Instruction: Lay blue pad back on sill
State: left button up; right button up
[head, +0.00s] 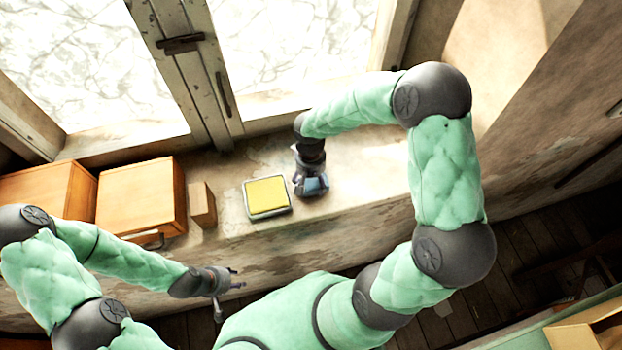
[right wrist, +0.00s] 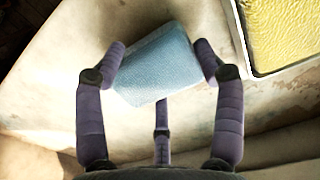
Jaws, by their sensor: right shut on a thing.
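The blue pad (right wrist: 160,65) is between the fingers of my right gripper (right wrist: 162,70), which is shut on it. In the head view the right gripper (head: 310,182) points down at the sill (head: 362,165), with the blue pad (head: 312,187) at its fingertips. Whether the pad touches the sill is hard to tell. My left gripper (head: 236,280) is empty, in front of the sill at the lower left; its fingers look apart.
A tray (head: 266,213) with a yellow pad (head: 266,195) lies on the sill just left of the right gripper. A small brown block (head: 202,204) and wooden boxes (head: 140,195) stand further left. The sill right of the gripper is clear. A window (head: 290,55) is behind.

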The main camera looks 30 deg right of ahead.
aim_at(311, 180)
jog(key=shift+f, duration=0.1)
jog(key=o, duration=1.1)
jog(key=shift+r, duration=0.45)
notch_tip(311, 180, up, 12)
jog(key=b, duration=0.1)
jog(key=shift+w+f+b, duration=0.25)
jog(key=shift+w+b, duration=0.05)
jog(key=shift+w, duration=0.05)
jog(key=shift+d+f, duration=0.1)
